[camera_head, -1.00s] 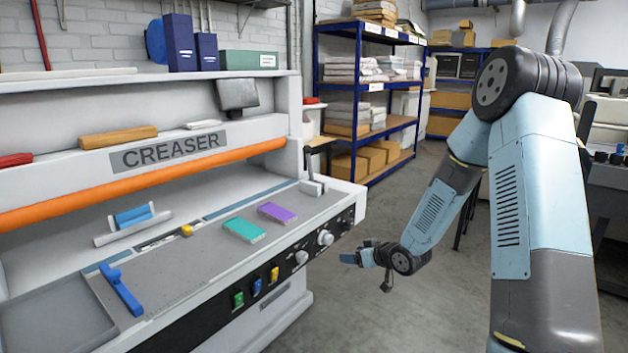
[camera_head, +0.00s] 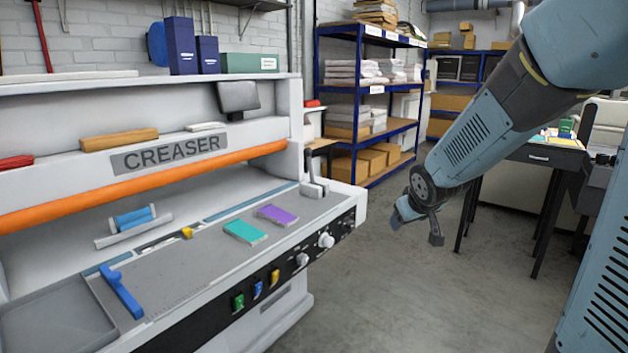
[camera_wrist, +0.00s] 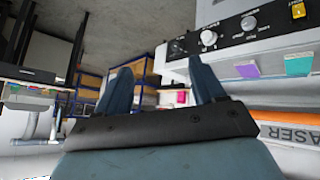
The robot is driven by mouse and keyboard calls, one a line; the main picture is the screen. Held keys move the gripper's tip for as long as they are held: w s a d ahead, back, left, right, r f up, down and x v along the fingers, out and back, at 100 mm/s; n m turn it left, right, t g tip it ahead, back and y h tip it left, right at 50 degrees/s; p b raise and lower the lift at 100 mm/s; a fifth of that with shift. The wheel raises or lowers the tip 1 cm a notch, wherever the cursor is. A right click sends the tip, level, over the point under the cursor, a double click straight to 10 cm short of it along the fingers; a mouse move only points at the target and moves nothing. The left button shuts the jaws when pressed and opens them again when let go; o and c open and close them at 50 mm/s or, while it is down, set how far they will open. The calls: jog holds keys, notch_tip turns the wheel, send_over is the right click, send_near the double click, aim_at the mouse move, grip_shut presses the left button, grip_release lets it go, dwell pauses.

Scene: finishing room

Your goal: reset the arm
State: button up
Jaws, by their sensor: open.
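My gripper (camera_head: 418,228) hangs in the air over the open floor, right of the creaser (camera_head: 150,196) and apart from it. In the wrist view my two fingers (camera_wrist: 160,88) stand apart with nothing between them. My arm comes in from the upper right of the head view. The creaser also shows on the right side of the wrist view, upside down.
On the creaser bed lie a teal pad (camera_head: 245,231) and a purple pad (camera_head: 278,215). A blue shelving rack (camera_head: 357,100) stands behind. A dark table (camera_head: 548,156) stands at right. Grey floor (camera_head: 390,300) in front is clear.

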jog(key=s+r+m+g, duration=0.1)
jog(key=s+r, duration=0.3)
jog(key=s, duration=0.8)
jog(key=s+r+m+g, duration=0.1)
jog(key=s+r, duration=0.4)
jog(key=s, duration=0.8)
jog(key=shift+s+d+r+m+g, duration=0.15)
jog(key=shift+s+r+m+g, duration=0.2)
jog(key=shift+m, duration=0.45)
